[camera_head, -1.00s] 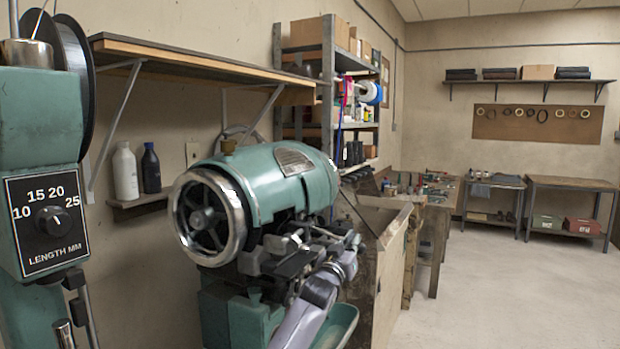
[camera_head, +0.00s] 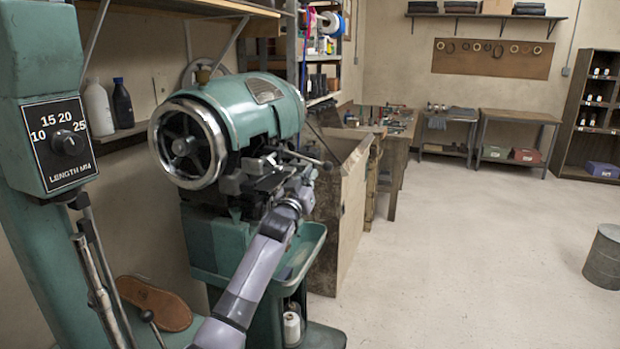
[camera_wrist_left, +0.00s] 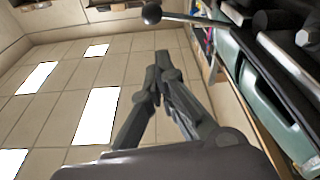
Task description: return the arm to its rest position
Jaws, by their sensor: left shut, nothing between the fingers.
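My left arm rises from the bottom of the head view. Its gripper (camera_head: 302,180) is at the front right of the green stitching machine (camera_head: 262,97), among dark machine parts that make its fingers hard to make out there. In the left wrist view the two dark fingers of my left gripper (camera_wrist_left: 162,62) come together at their tips, shut and empty. The machine's green body (camera_wrist_left: 265,95) and a lever with a black ball (camera_wrist_left: 152,13) are close on the right and top of that view. My right gripper is not in view.
A green column with a length dial (camera_head: 62,142) stands at the left. A brown sole (camera_head: 153,303) lies low beside it. A wooden bin (camera_head: 345,205) is right of the machine. A metal drum (camera_head: 607,258) stands at the right. The floor between is clear.

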